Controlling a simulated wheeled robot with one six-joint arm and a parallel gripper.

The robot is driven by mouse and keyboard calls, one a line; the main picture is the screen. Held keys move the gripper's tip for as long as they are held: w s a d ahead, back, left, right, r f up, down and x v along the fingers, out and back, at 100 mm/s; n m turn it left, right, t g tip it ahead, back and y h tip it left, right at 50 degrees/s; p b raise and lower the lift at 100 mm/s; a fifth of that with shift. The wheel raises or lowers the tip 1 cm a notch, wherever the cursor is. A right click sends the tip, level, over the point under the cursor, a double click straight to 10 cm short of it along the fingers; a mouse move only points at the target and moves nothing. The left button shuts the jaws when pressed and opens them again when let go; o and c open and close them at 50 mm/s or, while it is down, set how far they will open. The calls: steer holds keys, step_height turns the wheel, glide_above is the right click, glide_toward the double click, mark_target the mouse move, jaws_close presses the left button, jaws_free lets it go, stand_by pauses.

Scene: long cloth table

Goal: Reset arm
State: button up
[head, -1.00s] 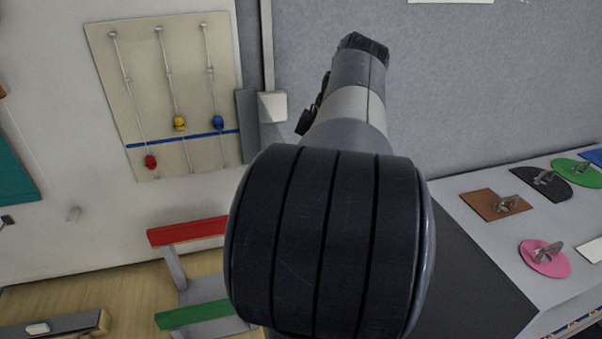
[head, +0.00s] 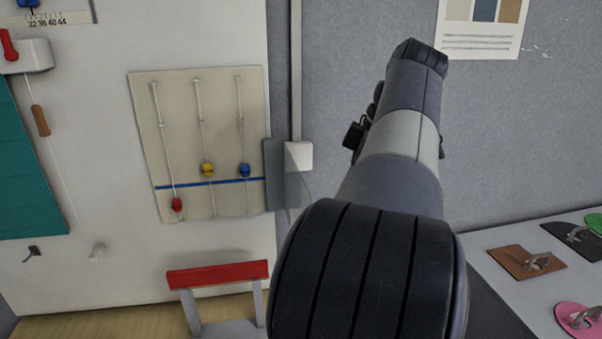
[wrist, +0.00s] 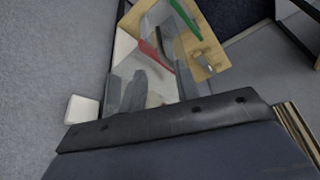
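My arm (head: 400,160) reaches up and away from the camera in the head view, from a thick dark ribbed joint to a smaller dark joint near the grey wall. The head view does not show the gripper's fingers. In the wrist view my gripper (wrist: 160,72) appears as two grey fingers beyond a dark band. They stand apart with pale background between them, and nothing shows held.
A beige board (head: 225,120) with red, yellow and blue beads on cords hangs on the left wall. A white box (head: 299,156) is mounted near the corner. A red-topped stand (head: 217,275) is below. A brown plate with a handle (head: 527,262) lies on the right-hand surface.

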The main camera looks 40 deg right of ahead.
steer(key=x, duration=1.1)
steer(key=shift+a+r, duration=0.1)
steer(key=shift+s, duration=0.1)
